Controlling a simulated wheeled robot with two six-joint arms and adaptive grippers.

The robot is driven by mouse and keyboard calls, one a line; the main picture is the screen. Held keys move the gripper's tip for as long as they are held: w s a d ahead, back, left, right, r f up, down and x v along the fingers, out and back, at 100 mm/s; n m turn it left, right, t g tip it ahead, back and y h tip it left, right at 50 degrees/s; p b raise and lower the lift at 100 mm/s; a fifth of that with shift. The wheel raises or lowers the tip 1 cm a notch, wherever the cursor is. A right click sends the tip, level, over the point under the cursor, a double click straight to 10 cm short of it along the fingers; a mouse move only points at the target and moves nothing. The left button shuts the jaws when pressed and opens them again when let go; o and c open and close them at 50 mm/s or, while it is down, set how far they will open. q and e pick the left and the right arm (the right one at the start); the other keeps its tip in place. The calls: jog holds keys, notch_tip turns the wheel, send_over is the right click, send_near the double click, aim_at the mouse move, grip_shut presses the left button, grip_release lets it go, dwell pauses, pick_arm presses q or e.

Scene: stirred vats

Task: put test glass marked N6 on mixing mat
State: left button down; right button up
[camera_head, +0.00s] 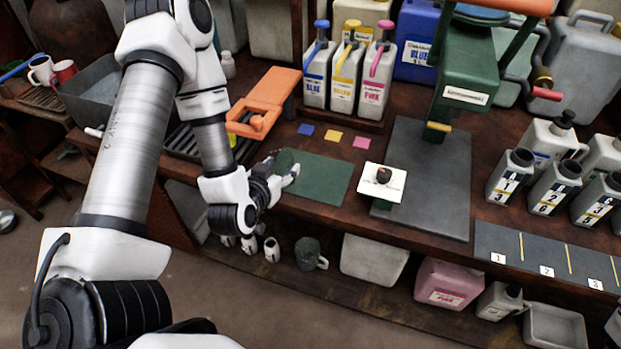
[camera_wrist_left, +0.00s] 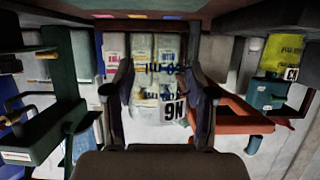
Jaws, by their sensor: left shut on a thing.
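The test glass (camera_wrist_left: 145,112) is clear, and its N6 label reads upside down in the left wrist view. My left gripper (camera_head: 287,172) is shut on it, with a finger on either side of the glass. In the head view the glass is mostly lost against the gripper and the green mat. The green mat (camera_head: 325,182), which looks like the mixing mat, lies flat near the table's front edge. The gripper is at the mat's left part; I cannot tell whether the glass touches the mat. My right gripper is not in view.
Blue, yellow and pink squares (camera_head: 333,136) lie behind the mat, before the dye jugs (camera_head: 342,78). An orange stand (camera_head: 265,103) is at the back left. A white card with a dark knob (camera_head: 383,183) is right of the mat. The mat's right part is clear.

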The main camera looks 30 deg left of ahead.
pick_arm(q)
jog(key=w+b, duration=0.1)
jog(key=w+f+b, duration=0.1)
jog(key=w+b, duration=0.2)
jog(key=shift+d+f, duration=0.2)
jog(key=shift+d, duration=0.2)
jog(key=shift+w+d+r+p, duration=0.15)
jog(key=shift+w+r+p, duration=0.15)
jog(key=shift+w+p, duration=0.2)
jog(key=shift+w+d+r+p, duration=0.1)
jog(key=shift+w+r+p, duration=0.2)
jog(key=shift+w, duration=0.3)
jog(key=w, duration=0.2)
jog(key=shift+w+d+f, duration=0.35)
notch_tip(320, 180, down, 4)
jog(key=shift+a+r, duration=0.1)
jog(key=shift+r, duration=0.15)
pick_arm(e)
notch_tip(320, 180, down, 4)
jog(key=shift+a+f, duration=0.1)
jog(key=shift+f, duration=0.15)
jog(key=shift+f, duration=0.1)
pick_arm(q)
jog(key=shift+c, duration=1.8)
grip_release()
jog(key=shift+f, duration=0.1)
